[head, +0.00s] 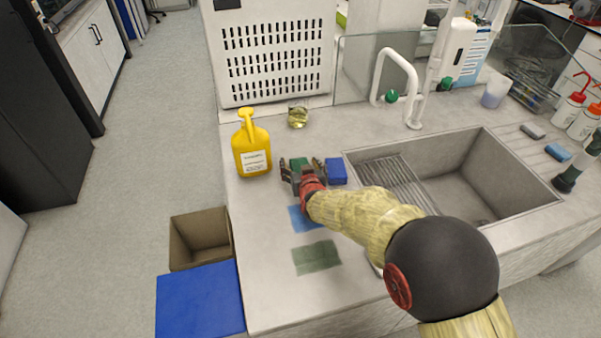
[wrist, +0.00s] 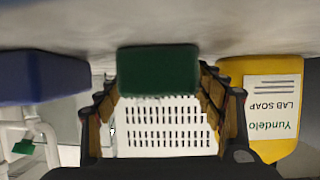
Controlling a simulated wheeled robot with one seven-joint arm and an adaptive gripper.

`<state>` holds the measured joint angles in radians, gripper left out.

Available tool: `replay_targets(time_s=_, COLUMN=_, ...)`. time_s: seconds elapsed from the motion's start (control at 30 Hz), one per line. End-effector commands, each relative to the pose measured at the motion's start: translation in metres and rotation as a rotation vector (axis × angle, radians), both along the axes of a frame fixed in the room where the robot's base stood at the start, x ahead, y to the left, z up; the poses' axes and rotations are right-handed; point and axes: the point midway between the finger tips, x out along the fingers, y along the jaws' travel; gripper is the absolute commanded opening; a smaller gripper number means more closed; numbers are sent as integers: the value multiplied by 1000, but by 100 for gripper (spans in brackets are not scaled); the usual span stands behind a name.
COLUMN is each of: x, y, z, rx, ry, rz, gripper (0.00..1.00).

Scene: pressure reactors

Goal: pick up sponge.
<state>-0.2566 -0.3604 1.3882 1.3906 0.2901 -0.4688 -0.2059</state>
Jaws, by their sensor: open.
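A green sponge (head: 299,162) stands on the counter left of the sink. In the wrist view, where the counter is at the top, the green sponge (wrist: 158,70) sits between the fingertips or just beyond them. My gripper (head: 301,169) is open, with one finger on each side of the green sponge; I cannot tell whether either touches it. A blue sponge (head: 336,171) stands just right of the gripper in the head view and at the left in the wrist view (wrist: 42,77).
A yellow soap bottle (head: 251,148) stands left of the gripper. A glass beaker (head: 297,117) is behind. Flat blue (head: 301,220) and green (head: 316,257) patches lie in front. The sink (head: 477,198) is at right. A white vented box (head: 275,65) stands behind.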

Motion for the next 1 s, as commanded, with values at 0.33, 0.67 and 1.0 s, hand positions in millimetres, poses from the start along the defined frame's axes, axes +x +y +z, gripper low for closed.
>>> replay_targets(time_s=0.33, x=0, y=0, z=0, rx=0, ry=0, rz=0, gripper=52)
replay_targets(time_s=0.67, x=0, y=0, z=0, rx=0, ry=0, rz=0, gripper=34)
replay_targets(time_s=1.0, x=0, y=0, z=1, rx=0, ry=0, rz=0, gripper=29)
